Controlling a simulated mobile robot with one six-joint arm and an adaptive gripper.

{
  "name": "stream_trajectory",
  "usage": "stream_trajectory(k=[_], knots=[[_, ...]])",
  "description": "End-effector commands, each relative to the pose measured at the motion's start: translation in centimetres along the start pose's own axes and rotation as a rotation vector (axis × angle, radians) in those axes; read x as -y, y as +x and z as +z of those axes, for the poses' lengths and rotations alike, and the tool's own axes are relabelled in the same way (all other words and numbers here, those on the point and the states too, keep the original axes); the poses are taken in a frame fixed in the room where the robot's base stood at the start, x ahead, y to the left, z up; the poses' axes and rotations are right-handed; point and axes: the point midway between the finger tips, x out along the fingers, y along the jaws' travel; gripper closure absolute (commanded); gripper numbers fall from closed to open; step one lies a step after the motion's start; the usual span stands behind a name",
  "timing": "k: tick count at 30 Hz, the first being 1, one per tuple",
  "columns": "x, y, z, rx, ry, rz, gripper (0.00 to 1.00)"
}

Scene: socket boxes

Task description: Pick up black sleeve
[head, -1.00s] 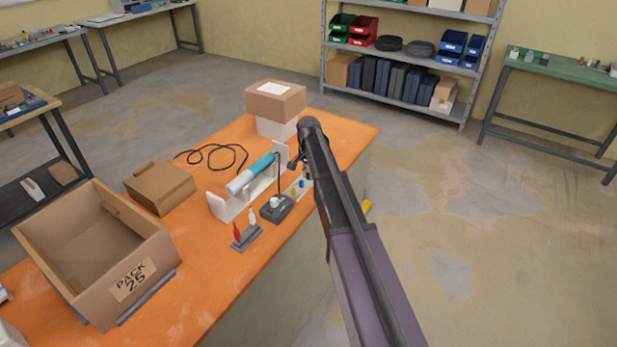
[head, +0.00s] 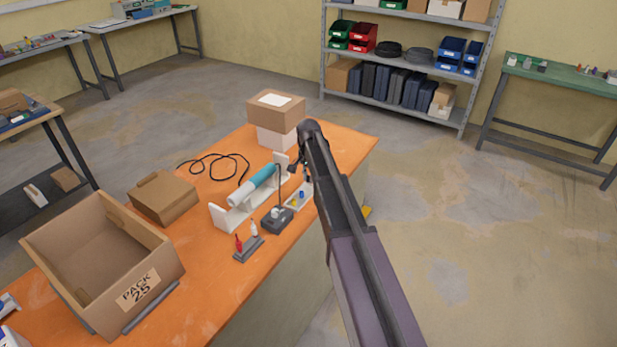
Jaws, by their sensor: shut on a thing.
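My gripper (head: 299,170) is small in the head view, pointing down over the far end of a white tray (head: 287,207), partly hidden by my own arm. It is shut on a small dark thing, the black sleeve (head: 307,179), which shows only as a dark bit below the fingers. The sleeve's outline is hard to make out, and I cannot tell whether it touches the tray. A blue piece (head: 301,195) and a yellow piece (head: 294,203) lie in the tray.
On the orange table (head: 205,290), a white stand (head: 228,217) holds a teal-and-white cylinder (head: 254,184). Close by are a dark base with a thin post (head: 277,220), a holder with red and white bottles (head: 248,249), stacked boxes (head: 277,112) and an open carton (head: 100,260).

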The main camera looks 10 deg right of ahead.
Motion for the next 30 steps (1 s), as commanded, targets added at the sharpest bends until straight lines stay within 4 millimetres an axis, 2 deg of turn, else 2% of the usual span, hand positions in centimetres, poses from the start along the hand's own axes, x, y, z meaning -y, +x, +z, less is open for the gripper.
stream_trajectory(k=[1, 3, 15, 22, 30], knots=[[-1.3, -0.1, 1.4, 0.001, 0.0, 0.001, 0.94], [-2.5, -0.2, 2.6, 0.0, 0.0, 0.0, 0.94], [-8.4, -1.0, 9.0, 0.0, 0.0, 0.0, 0.94], [-10.3, -1.3, 11.0, 0.0, 0.0, 0.0, 0.94], [-10.9, -1.4, 11.7, 0.0, 0.0, 0.0, 0.94]])
